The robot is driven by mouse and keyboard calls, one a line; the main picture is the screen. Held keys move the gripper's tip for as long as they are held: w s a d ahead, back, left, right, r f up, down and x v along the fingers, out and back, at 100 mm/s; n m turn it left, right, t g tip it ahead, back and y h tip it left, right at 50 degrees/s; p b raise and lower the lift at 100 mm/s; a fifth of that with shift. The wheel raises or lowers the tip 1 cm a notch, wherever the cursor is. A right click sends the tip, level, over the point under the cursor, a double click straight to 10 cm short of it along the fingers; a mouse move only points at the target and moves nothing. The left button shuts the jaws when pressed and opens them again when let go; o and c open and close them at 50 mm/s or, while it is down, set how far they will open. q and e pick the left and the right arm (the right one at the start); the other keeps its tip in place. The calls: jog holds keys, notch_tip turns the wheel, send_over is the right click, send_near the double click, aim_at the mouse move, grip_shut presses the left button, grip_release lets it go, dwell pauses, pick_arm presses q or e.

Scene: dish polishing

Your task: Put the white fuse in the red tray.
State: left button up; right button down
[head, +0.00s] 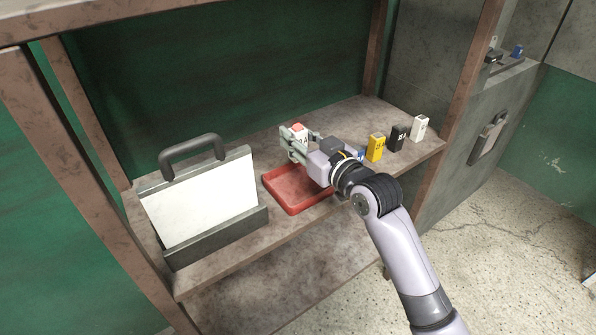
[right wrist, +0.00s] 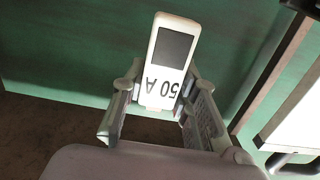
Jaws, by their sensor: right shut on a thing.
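My right gripper (head: 296,144) is shut on a whitish fuse (head: 303,141) and holds it above the far-left part of the red tray. This fuse shows a reddish patch at its top in the head view. In the right wrist view the same fuse (right wrist: 170,62) has a dark rectangle and "50 A" printed on it, between the two fingers (right wrist: 155,105). The red tray (head: 283,202) lies on the shelf, partly hidden by my gripper and arm. Another white fuse (head: 419,128) stands upright at the right end of the shelf. My left gripper is not in view.
A yellow fuse (head: 375,148), a black fuse (head: 397,138) and a partly hidden blue fuse (head: 361,155) stand on the shelf right of the tray. A white panel with a grey handle (head: 192,150) stands at left. Wooden posts (head: 468,65) frame the shelf.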

notch_tip(320, 180, down, 9)
jog(key=shift+f, duration=0.15)
jog(key=shift+f+b, duration=0.1)
jog(key=shift+b, duration=0.2)
jog(key=c, duration=1.3)
grip_release()
jog(key=v, duration=1.2)
